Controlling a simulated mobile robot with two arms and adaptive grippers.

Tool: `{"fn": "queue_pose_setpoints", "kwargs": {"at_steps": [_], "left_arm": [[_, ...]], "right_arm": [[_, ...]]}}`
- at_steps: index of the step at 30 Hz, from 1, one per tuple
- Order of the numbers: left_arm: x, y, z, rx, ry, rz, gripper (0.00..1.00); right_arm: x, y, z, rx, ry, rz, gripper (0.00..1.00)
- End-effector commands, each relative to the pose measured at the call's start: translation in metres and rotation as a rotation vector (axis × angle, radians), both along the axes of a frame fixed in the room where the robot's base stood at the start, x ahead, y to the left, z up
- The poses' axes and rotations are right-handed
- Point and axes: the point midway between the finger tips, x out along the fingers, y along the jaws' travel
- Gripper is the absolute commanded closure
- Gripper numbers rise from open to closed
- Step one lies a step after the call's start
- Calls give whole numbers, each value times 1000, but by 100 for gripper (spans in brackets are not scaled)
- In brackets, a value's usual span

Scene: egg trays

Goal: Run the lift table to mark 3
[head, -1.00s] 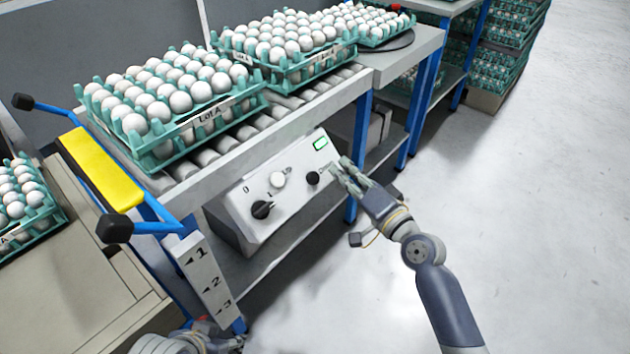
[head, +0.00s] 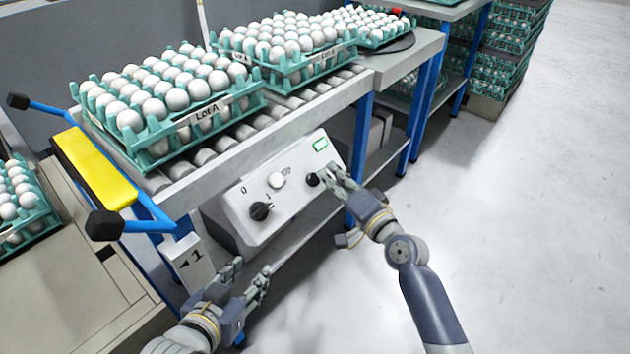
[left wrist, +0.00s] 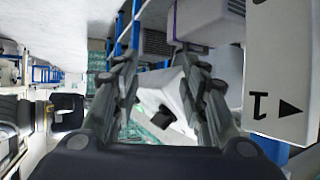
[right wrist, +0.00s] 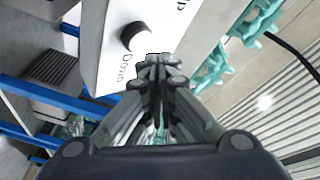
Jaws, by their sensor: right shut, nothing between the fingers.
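The control box (head: 235,215) under the roller conveyor carries a black rotary knob (head: 260,211), a white button (head: 277,180), a black button (head: 312,179) and a green display (head: 320,144). The black button reads "Down" in the right wrist view (right wrist: 133,37). My right gripper (head: 329,174) is shut and empty, its tips close beside that button; contact is unclear. My left gripper (head: 254,270) is open and empty, low in front of the mark plate (head: 186,262). Mark 1 shows; marks 2 and 3 are hidden behind my left arm. Which surface is the lift table is unclear.
Teal trays of white eggs, one labelled Lot A (head: 175,133), stand on the roller conveyor (head: 245,130). A yellow bar (head: 95,168) with black-ended blue handles stands at the left. A beige unit (head: 60,270) is at far left. The floor at right is clear.

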Motion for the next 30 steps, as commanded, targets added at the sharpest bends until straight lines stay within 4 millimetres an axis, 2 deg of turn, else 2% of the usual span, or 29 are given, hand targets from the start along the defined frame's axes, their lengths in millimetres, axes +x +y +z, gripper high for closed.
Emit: {"fn": "queue_pose_setpoints", "kwargs": {"at_steps": [9, 30], "left_arm": [[8, -4, 11, -16, -65, -4, 60], [8, -4, 11, -16, -63, -5, 60]], "right_arm": [[2, 3, -3, 0, 0, 1, 100], [2, 3, -3, 0, 0, 1, 100]]}}
